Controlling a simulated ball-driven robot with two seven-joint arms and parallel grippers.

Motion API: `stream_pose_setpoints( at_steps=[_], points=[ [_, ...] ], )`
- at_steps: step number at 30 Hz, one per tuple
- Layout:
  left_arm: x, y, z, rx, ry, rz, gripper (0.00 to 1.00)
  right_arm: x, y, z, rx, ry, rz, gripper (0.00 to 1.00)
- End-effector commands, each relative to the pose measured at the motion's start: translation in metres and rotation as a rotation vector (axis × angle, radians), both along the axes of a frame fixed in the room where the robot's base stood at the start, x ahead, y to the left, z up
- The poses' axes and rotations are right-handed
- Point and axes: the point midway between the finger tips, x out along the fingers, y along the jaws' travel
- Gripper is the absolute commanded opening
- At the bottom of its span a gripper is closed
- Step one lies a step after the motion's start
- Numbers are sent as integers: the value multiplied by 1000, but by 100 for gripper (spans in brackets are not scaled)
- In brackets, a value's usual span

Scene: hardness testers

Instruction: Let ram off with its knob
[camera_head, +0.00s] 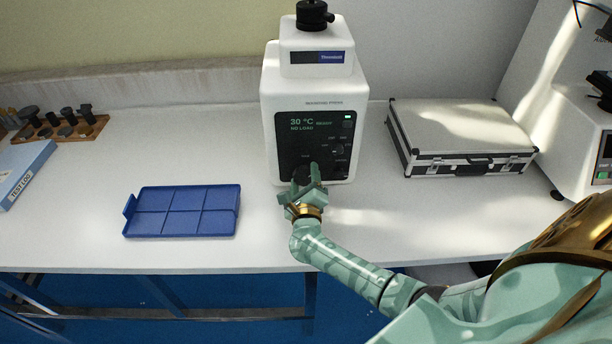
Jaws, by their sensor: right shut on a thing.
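A white mounting press (359,90) stands on the bench at the back middle, with a black front panel (284,135). Its small display reads "30 °C" and "NO LOAD". My right gripper (306,178) is at the lower part of this panel, shut on a dark round knob (302,173). The fingers hide part of the knob. A smaller dial (338,150) sits higher on the panel to the right, apart from the gripper. A black cap (312,15) tops the press. My left gripper is not in view.
A blue compartment tray (184,211) lies empty to the left. A silver case (465,165) lies closed to the right. A wooden block with dark tools (68,131) and a blue test log (22,174) are at far left. Another white machine (578,145) stands at far right.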

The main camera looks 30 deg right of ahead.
Motion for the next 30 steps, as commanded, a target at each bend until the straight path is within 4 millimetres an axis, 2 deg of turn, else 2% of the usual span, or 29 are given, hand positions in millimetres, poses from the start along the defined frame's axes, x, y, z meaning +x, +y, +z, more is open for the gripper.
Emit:
stream_pose_setpoints(
  at_steps=[12, 30],
  points=[
    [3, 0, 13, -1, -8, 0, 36, 0, 2, -2, -203, 129, 2, 37],
    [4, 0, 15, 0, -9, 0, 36, 0, 2, -4, -251, 157, 3, 37]
  ],
)
